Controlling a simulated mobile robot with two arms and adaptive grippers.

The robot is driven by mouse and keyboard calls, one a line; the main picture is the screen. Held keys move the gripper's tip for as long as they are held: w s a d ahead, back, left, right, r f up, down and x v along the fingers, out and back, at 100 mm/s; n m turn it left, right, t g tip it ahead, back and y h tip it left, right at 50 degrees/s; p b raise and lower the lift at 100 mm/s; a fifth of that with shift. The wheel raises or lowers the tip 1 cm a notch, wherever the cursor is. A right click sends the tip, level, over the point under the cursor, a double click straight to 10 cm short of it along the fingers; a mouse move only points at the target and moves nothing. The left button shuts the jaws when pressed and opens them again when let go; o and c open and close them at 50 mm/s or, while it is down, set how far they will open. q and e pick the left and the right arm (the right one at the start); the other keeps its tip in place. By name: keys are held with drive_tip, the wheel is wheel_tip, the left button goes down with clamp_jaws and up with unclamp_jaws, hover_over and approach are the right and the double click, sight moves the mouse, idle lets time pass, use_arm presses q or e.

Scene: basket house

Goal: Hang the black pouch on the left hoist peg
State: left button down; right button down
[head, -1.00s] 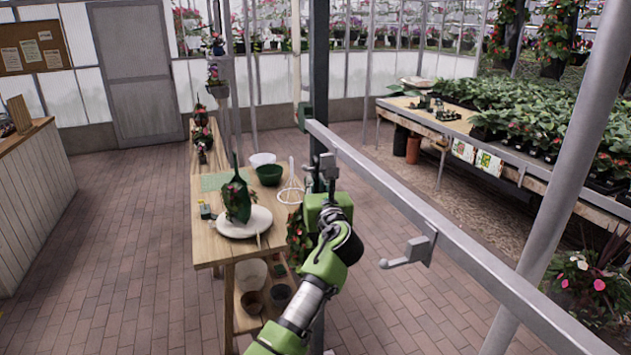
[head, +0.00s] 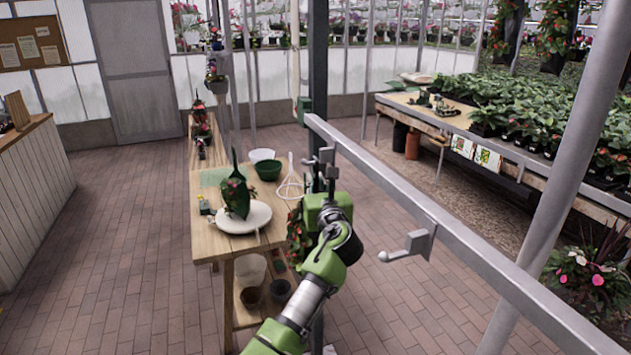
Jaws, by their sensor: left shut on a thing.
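The hoist rail (head: 385,185) runs from the upper middle to the lower right. The left hoist peg (head: 327,156) is on its far end, and a second grey peg (head: 408,247) is nearer. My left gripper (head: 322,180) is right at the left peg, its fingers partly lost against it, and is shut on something. Dark leaves with red flowers (head: 298,235) show below it, beside my green arm, and seem to hang from it. The black pouch itself is mostly hidden behind the arm; I cannot tell whether its loop is around the peg. My right gripper is out of view.
A wooden table (head: 213,240) at left bears a dark green planted pouch (head: 236,198) on a white round stand (head: 258,217), and a green bowl (head: 269,170). A dark post (head: 317,70) stands behind the gripper. A plant bench (head: 460,125) is at right.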

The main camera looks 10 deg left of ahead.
use_arm(q)
drive_tip(key=shift+r, duration=0.35)
drive_tip(key=c, duration=2)
unclamp_jaws()
drive_tip(key=shift+c, duration=0.2)
drive_tip(key=shift+s+f, duration=0.1)
drive_tip(key=shift+s, duration=0.05)
